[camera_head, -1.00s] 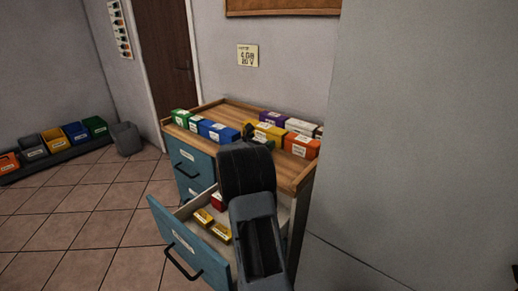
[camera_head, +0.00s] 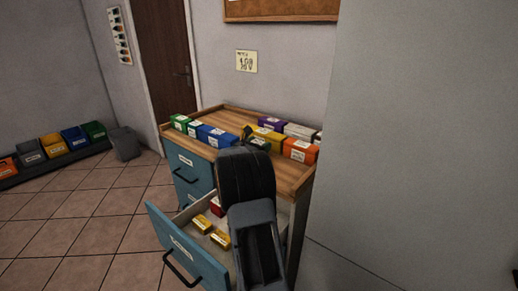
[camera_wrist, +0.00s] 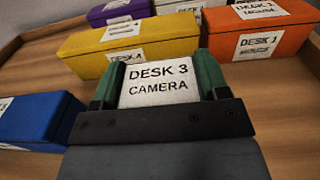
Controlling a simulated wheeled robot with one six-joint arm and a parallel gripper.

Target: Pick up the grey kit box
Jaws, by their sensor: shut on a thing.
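My gripper (camera_wrist: 158,85) has green fingers in the wrist view and is shut on a pale box (camera_wrist: 158,88) with a white label reading "DESK 3 CAMERA". The label covers nearly all of the box that shows, so little of its body colour is visible; it appears to be the grey kit box. I cannot tell whether it touches the wooden cabinet top (camera_wrist: 285,115). In the head view my own arm hides most of the gripper and the held box.
A yellow box (camera_wrist: 80,42) is just behind, an orange box (camera_wrist: 280,40) at right, a blue box (camera_wrist: 40,120) at left. Purple (camera_head: 271,124) and white (camera_head: 299,130) boxes stand farther back. An open drawer (camera_head: 185,250) with small yellow boxes juts out below.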

